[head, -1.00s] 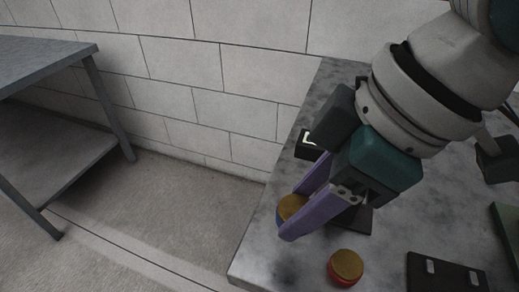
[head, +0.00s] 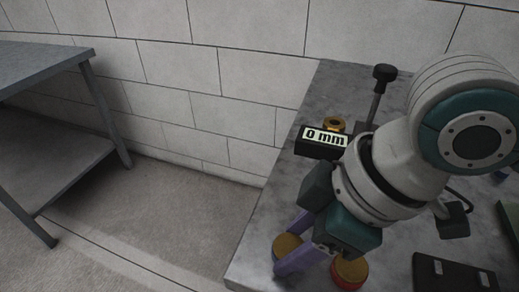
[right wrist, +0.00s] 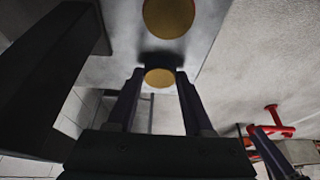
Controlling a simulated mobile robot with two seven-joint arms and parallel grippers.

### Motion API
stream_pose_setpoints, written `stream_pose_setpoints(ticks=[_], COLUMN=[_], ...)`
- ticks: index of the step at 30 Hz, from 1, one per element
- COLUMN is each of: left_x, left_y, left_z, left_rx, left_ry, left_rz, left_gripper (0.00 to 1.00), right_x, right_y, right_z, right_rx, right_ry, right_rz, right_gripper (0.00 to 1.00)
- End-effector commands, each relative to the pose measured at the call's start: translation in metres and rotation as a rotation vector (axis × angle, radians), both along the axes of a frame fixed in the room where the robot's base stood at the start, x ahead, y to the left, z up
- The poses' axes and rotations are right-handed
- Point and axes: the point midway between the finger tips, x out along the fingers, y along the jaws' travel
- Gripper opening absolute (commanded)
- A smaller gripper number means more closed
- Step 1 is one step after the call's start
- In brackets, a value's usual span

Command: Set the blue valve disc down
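The blue valve disc (head: 287,246) has a gold top and a blue rim. It sits between the purple fingers of my right gripper (head: 299,246), over the near left part of the grey bench (head: 262,232). In the right wrist view, the gold face of the disc (right wrist: 160,78) fills the gap between the fingertips (right wrist: 159,74). The right gripper looks shut on it. I cannot tell whether its underside touches the bench. A red-rimmed disc (head: 349,272) with a gold top stands close to the right, partly behind the gripper.
A black gauge (head: 322,141) reading "0 mm" stands further back, with a gold ring-like piece (head: 334,124) and a black-knobbed post (head: 383,75) beside it. A dark plate (head: 453,274) lies at the front right. A separate grey table (head: 50,62) stands at the left.

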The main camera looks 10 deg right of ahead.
Motion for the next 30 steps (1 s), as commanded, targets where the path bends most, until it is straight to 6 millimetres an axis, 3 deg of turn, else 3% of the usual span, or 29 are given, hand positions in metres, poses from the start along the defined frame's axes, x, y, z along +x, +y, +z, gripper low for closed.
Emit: stream_pose_setpoints(ticks=[1, 7, 17, 30], left_x=[0.0, 0.0, 0.0, 0.0], left_y=[0.0, 0.0, -0.002, -0.003], left_z=[0.0, 0.0, 0.003, 0.028], left_rx=[0.0, 0.0, -0.007, -0.011], left_ry=[0.0, 0.0, 0.0, 0.0], left_rz=[0.0, 0.0, 0.004, 0.006], left_gripper=[0.5, 0.5, 0.5, 0.5], right_x=[0.0, 0.0, 0.0, -0.019], right_y=[0.0, 0.0, -0.001, -0.029], right_z=[0.0, 0.0, 0.007, 0.091], right_rx=[-0.001, -0.001, 0.0, -0.001], right_ry=[0.001, 0.001, 0.0, -0.002], right_rz=[0.0, 0.0, -0.001, -0.001], right_gripper=[0.58, 0.8, 0.8, 0.8])
